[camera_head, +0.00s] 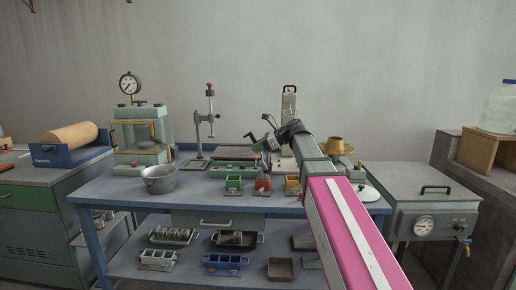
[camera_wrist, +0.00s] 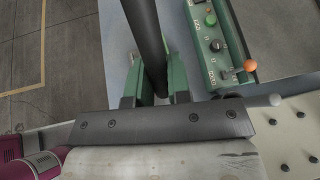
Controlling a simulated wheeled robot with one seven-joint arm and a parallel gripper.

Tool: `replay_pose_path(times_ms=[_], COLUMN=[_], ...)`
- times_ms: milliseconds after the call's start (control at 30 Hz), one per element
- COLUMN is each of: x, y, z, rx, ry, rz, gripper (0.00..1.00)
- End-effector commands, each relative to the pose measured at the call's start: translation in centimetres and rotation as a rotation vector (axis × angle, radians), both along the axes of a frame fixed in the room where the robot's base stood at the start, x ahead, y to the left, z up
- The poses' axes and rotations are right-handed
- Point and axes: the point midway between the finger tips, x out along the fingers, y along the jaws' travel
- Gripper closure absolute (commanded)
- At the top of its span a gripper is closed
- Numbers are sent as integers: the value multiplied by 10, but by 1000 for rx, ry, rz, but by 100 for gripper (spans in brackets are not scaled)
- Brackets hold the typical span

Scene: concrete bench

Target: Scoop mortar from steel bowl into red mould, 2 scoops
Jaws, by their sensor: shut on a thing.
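The steel bowl (camera_head: 159,181) stands near the left end of the blue bench top. The red mould (camera_head: 263,187) sits near the front middle of the bench, between a green mould (camera_head: 233,185) and a yellow mould (camera_head: 292,187). My gripper (camera_head: 265,144) is above and behind the moulds, well to the right of the bowl. In the wrist view its green fingers (camera_wrist: 155,92) are shut on a dark, round handle (camera_wrist: 143,28). The far end of the handled tool is out of that view. The contents of bowl and mould are too small to tell.
A press stand (camera_head: 210,125) and a gauge machine (camera_head: 140,135) stand behind the bowl. A brass-coloured pan (camera_head: 335,147) is right of my gripper. A green panel with knobs (camera_wrist: 222,45) lies close beside the handle. Bench top between bowl and green mould is clear.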

Motion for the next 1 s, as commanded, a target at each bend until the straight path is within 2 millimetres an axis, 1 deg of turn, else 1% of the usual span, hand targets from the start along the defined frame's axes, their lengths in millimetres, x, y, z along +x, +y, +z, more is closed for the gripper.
replay_pose_path(times_ms=[233, 367, 500, 700, 900, 1000], x=[0, 0, 0, 0, -1, -1], y=[2, 12, 28, 47, 57, 60], z=[0, -4, -11, -14, -7, -2], rx=[-14, -90, -257, -544, -794, -882], ry=[0, 1, 0, -8, -23, -30], rz=[3, 18, 41, 52, 33, 19], gripper=[100, 100, 100, 100, 100, 100])
